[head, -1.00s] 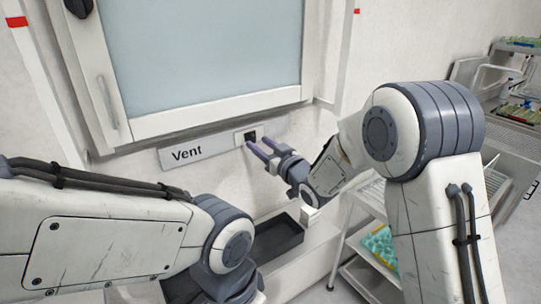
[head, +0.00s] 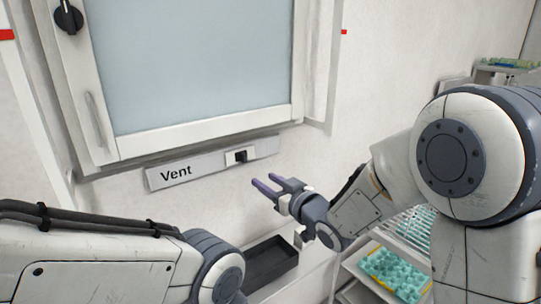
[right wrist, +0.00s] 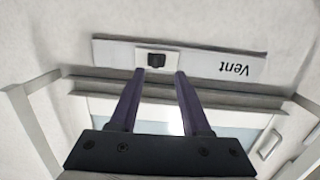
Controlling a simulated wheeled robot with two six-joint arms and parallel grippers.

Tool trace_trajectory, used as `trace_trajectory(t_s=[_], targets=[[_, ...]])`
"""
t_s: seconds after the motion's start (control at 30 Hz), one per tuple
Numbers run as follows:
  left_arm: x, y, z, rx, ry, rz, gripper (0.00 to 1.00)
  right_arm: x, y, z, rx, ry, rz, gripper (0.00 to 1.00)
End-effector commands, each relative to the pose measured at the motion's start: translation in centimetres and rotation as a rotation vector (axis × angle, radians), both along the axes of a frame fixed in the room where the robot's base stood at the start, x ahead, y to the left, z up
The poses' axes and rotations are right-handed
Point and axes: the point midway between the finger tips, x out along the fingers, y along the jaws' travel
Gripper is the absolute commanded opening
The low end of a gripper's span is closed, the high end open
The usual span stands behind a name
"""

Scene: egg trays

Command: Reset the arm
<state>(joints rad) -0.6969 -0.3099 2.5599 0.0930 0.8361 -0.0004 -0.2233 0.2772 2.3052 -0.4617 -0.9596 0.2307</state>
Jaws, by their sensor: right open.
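My right gripper (head: 268,187) is open and empty, with two purple fingers apart, in front of the wall below the vent strip. The strip (head: 207,167), labelled "Vent", carries a black switch (head: 241,156) on a white plate. The gripper is lower and to the right of the switch in the head view and apart from it.
A framed window hatch (head: 200,70) with a handle is above the strip. A dark tray (head: 270,262) sits on the ledge below. A rack with trays of teal items (head: 395,270) stands at the lower right. The wall right of the strip is bare.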

Motion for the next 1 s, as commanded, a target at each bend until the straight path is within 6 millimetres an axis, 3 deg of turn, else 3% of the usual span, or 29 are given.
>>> trace_trajectory(t_s=[0.17, 0.27, 0.37, 0.5, 0.6, 0.7, 0.83, 1.0], targets=[[0.0, 0.0, 0.0, 0.0, 0.0, 0.0, 0.0, -3.9, 0.4, -3.3, -0.175, 0.228, -0.062, 0.47], [0.0, 0.0, 0.0, 0.0, 0.0, 0.0, 0.0, -7.8, 0.0, -5.6, -0.285, 0.393, -0.084, 0.47], [0.0, 0.0, 0.0, 0.0, 0.0, 0.0, 0.0, -12.6, -0.8, -7.8, -0.392, 0.565, -0.087, 0.47], [0.0, 0.0, 0.0, 0.0, 0.0, 0.0, 0.0, -20.7, -2.2, -10.1, -0.538, 0.813, -0.053, 0.47], [0.0, 0.0, 0.0, 0.0, 0.0, 0.0, 0.0, -26.2, -3.4, -10.9, -0.629, 0.967, -0.011, 0.47], [0.0, 0.0, 0.0, 0.0, 0.0, 0.0, 0.0, -30.6, -4.5, -11.2, -0.7, 1.083, 0.033, 0.47], [0.0, 0.0, 0.0, 0.0, 0.0, 0.0, 0.0, -33.8, -5.4, -11.2, -0.753, 1.171, 0.069, 0.47], [0.0, 0.0, 0.0, 0.0, 0.0, 0.0, 0.0, -34.8, -5.7, -11.2, -0.771, 1.198, 0.08, 0.47]])
